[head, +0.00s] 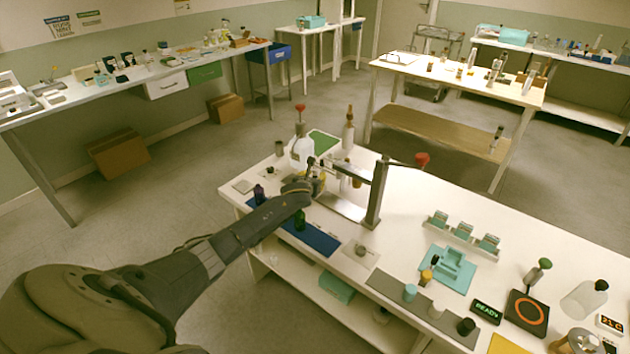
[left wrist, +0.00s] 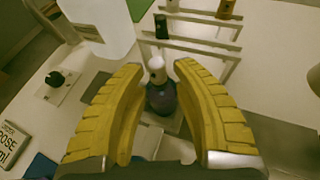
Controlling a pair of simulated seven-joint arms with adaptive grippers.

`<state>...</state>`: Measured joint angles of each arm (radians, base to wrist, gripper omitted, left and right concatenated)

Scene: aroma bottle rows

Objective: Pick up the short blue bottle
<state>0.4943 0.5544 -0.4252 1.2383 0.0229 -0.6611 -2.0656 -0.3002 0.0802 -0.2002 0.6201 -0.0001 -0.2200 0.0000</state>
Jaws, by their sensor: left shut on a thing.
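My left gripper (head: 318,182) is beside a metal rack in the head view, where its hand mostly hides what it holds. In the left wrist view its yellow fingers (left wrist: 162,100) are closed around a short dark bluish bottle (left wrist: 162,97) with a white cap (left wrist: 157,68). The bottle's base is hard to see, so I cannot tell whether it touches the table. Another dark blue-violet bottle (head: 259,194) and a green bottle (head: 299,220) stand by the blue mat (head: 318,239). My right gripper is not in view.
The rack (head: 377,190) stands close to the right of my gripper; its bars (left wrist: 195,45) show in the left wrist view, with small bottles. A large white jug (head: 301,152) stands just behind. A teal holder (head: 447,270) and several caps are farther right on the white table (head: 420,205).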

